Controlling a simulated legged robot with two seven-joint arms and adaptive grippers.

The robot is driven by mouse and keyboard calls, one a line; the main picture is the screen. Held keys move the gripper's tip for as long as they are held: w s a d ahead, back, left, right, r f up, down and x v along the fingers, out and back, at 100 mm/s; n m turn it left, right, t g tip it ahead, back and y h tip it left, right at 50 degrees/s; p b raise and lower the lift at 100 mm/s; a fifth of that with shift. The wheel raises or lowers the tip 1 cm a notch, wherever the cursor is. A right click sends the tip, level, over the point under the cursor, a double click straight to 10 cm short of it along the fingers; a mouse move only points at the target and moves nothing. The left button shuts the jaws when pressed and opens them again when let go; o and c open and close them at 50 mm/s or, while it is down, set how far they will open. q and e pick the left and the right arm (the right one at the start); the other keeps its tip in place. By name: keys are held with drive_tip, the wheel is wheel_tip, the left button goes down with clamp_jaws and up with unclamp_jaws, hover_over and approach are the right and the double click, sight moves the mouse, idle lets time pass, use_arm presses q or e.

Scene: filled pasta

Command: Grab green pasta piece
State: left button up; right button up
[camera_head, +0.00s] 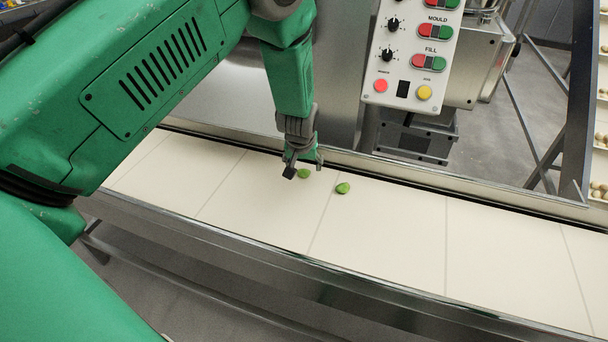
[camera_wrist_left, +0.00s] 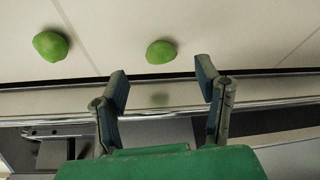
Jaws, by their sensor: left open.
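Two green pasta pieces lie on the pale conveyor belt. One green pasta piece (camera_head: 303,173) is right by my left gripper (camera_head: 303,168) in the head view; in the left wrist view this piece (camera_wrist_left: 160,51) sits just beyond the gap between the fingertips. The other green pasta piece (camera_head: 342,188) lies a little to the right in the head view and shows at the upper left of the left wrist view (camera_wrist_left: 50,46). My left gripper (camera_wrist_left: 162,82) is open with nothing between its fingers. My right gripper is not in view.
The conveyor belt (camera_head: 400,215) has metal rails along both sides. A machine with a control panel (camera_head: 412,55) stands behind it. Trays with round pieces (camera_head: 600,140) are at the far right. The belt right of the pieces is clear.

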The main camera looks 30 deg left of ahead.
sight(303, 171)
use_arm(q)
drive_tip(key=x, duration=0.4)
drive_tip(key=shift+s+f+b, duration=0.1)
drive_tip(key=shift+f+b, duration=0.15)
drive_tip(key=shift+b, duration=0.15)
drive_tip(key=c, duration=0.8)
drive_tip(key=shift+s+r, duration=0.1)
drive_tip(key=shift+r, duration=0.05)
